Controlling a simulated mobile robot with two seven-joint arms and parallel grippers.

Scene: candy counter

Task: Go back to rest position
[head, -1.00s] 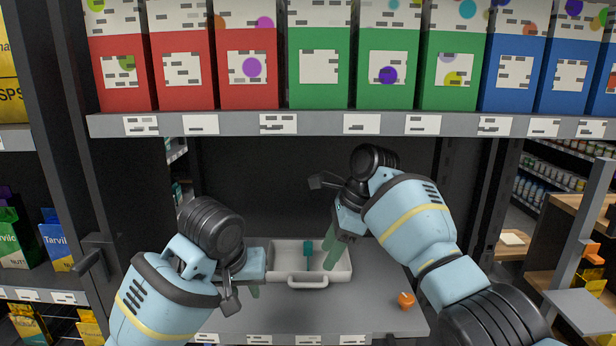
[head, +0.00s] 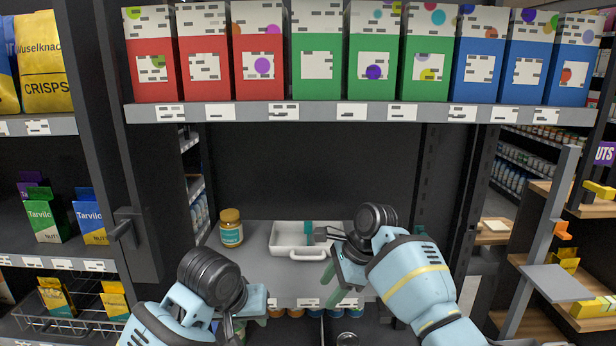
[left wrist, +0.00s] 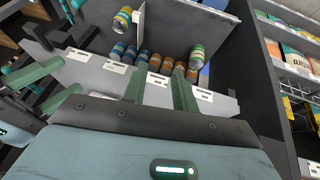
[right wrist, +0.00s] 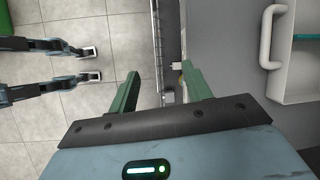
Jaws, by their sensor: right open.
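My left gripper (left wrist: 160,85) is in the left wrist view with its two green fingers apart and nothing between them. In the head view it is low at the front left, mostly hidden by its own wrist. My right gripper (right wrist: 160,82) is also open and empty in the right wrist view. In the head view the right gripper (head: 345,285) points down in front of the shelf, beside the white tray (head: 297,253). The tray also shows at the right edge of the right wrist view (right wrist: 288,98).
A teal object (head: 308,232) lies in the tray. A jar with a yellow lid (head: 231,233) stands left of it on the grey shelf (head: 250,272). Red, green and blue boxes (head: 317,60) line the shelf above. A grey post (head: 535,240) stands at the right.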

